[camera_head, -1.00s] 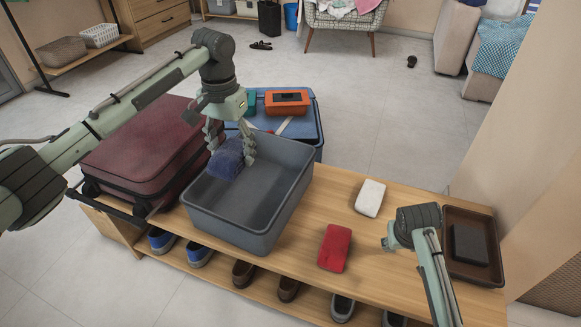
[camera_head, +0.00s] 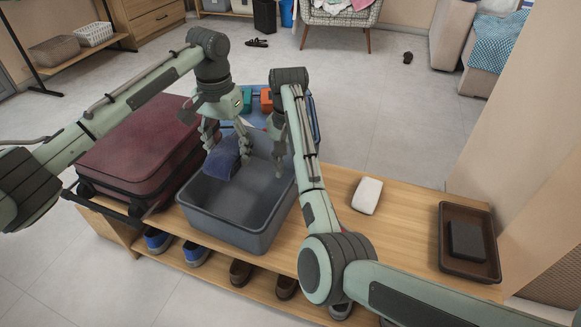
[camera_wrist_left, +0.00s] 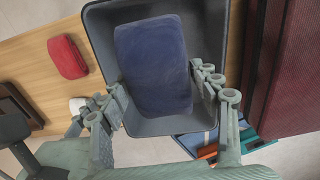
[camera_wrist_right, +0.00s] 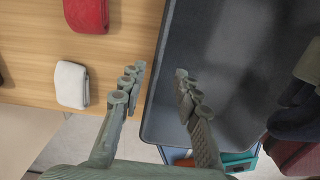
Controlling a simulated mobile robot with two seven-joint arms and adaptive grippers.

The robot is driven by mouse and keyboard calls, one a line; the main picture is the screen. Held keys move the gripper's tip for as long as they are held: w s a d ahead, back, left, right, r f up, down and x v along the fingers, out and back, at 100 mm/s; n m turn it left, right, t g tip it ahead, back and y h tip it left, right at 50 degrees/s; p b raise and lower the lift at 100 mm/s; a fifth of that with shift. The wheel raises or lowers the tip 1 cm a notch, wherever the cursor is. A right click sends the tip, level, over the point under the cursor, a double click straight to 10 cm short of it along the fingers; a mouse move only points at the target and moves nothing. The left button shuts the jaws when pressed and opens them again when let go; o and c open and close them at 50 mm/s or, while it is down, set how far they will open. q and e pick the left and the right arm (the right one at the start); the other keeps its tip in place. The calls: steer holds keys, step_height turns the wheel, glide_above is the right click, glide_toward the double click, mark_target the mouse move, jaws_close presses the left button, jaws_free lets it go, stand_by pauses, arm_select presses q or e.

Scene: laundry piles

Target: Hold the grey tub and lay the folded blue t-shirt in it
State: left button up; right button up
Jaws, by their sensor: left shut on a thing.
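The grey tub (camera_head: 238,232) stands on the wooden bench, right of the suitcase. My left gripper (camera_head: 227,148) is shut on the folded blue t-shirt (camera_head: 222,158) at the tub's back left. In the left wrist view the t-shirt (camera_wrist_left: 155,62) lies between the fingers, within the tub's outline; whether it touches the floor I cannot tell. My right gripper (camera_head: 279,150) is at the tub's right side near the back. In the right wrist view its fingers (camera_wrist_right: 158,76) are open, apart on either side of the tub's rim (camera_wrist_right: 157,85), which looks ungripped.
A maroon suitcase (camera_head: 140,145) stands close left of the tub. A blue container with an orange item (camera_head: 266,100) is behind it. A white folded cloth (camera_head: 367,195) and a brown tray (camera_head: 462,272) are to the right. A red cloth (camera_wrist_right: 87,14) shows in the right wrist view.

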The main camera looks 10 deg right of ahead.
mark_target(290, 210)
step_height(290, 210, down, 11)
steer(key=shift+f, duration=0.2)
steer(key=shift+c, duration=0.3)
steer(key=shift+d, duration=0.1)
jaws_close()
